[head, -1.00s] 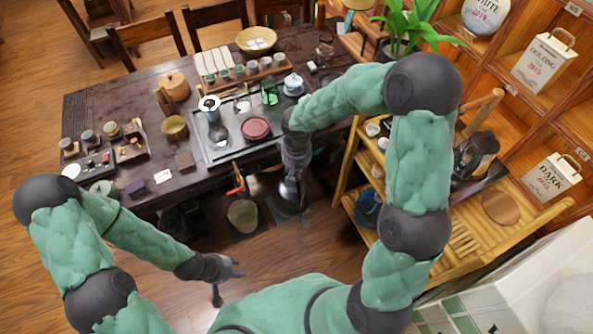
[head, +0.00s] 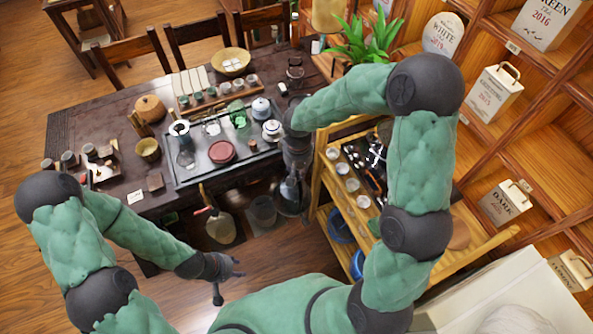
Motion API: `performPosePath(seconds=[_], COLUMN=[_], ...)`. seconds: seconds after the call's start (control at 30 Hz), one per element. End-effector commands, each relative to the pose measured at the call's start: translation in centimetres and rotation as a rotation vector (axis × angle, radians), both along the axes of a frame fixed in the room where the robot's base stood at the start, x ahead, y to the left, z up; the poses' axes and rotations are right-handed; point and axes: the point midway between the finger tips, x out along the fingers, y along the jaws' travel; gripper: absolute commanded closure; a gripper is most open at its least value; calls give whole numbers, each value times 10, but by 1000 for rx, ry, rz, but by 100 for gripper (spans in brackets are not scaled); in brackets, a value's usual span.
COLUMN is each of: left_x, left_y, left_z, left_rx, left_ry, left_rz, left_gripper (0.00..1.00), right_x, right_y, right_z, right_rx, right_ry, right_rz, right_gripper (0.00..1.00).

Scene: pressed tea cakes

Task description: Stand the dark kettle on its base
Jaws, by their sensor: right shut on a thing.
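The dark kettle (head: 290,195) hangs from my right gripper (head: 296,165), which is shut on it below the front right edge of the tea table. The kettle is dark and partly see-through, and looks roughly upright. The fingers and its handle are too small and dark to make out well. My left gripper (head: 228,279) is open and empty, low over the floor in front of the table. I cannot make out the kettle's base; my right arm covers part of the wooden cart (head: 326,200).
The tea table (head: 95,125) carries a tea tray (head: 190,180), a red lidded dish (head: 221,152) and cups. The cart at right holds cups (head: 352,184) and dark tools. A pale round-bodied item (head: 221,229) stands below the table edge. Shelves (head: 540,130) line the right.

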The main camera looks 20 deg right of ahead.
Motion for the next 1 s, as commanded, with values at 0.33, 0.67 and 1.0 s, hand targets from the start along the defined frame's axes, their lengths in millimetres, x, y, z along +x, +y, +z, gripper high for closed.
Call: performPosePath(seconds=[0.33, 0.67, 1.0], left_x=[0, 0, 0], left_y=[0, 0, 0], left_z=[50, 49, 49], left_rx=[0, 0, 0], left_ry=[0, 1, 0], left_rz=[0, 0, 0], left_gripper=[60, 60, 60], right_x=[2, 3, 2], right_y=[0, -1, -1], right_z=[52, 52, 52], right_rx=[0, 0, 0], right_ry=[-4, -6, -4], right_rz=[-1, -3, -2], right_gripper=[100, 100, 100])
